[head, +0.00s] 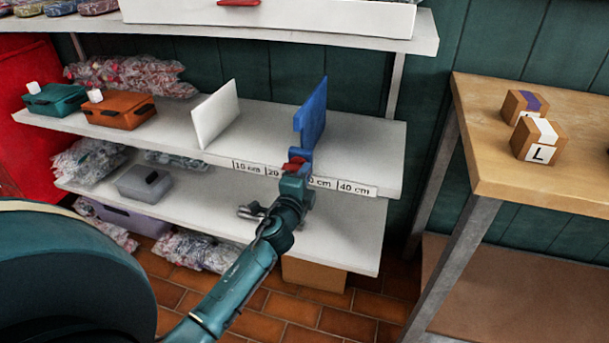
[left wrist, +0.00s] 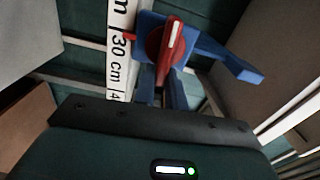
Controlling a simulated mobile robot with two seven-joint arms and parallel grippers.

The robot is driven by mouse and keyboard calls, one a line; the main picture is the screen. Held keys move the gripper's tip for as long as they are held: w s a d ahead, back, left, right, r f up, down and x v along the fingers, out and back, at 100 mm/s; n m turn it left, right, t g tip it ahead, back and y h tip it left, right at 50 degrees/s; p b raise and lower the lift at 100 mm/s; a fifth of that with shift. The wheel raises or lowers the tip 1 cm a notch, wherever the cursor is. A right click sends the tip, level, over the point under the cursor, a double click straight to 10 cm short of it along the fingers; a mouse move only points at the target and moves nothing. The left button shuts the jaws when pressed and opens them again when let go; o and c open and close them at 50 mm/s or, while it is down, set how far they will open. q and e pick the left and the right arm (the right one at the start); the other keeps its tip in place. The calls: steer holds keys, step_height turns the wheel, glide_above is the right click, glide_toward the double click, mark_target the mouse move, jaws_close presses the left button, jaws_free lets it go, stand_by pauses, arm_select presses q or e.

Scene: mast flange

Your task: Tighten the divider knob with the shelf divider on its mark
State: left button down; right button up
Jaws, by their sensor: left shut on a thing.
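The blue shelf divider (head: 313,112) stands upright on the middle shelf near the label strip's 30 cm region. Its red divider knob (head: 293,165) is at the shelf's front edge. In the left wrist view the knob (left wrist: 166,42) shows a white line along its bar, and a small red pointer (left wrist: 130,37) reaches from the blue clamp to the label strip (left wrist: 119,50) beside the "30 cm" print. My left gripper (head: 297,172) is at the knob and shut on it; its fingertips are partly hidden. My right gripper is not in view.
A white divider (head: 215,114) stands left of the blue one. Teal (head: 55,98) and orange (head: 120,109) boxes sit at the shelf's left. A wooden table (head: 520,175) with small boxes stands at right. A clear box (head: 144,183) is on the lower shelf.

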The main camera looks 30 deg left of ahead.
arm_select(q)
steer(key=c, duration=1.4)
jaws_free()
steer(key=shift+c, duration=0.2)
steer(key=v, duration=1.3)
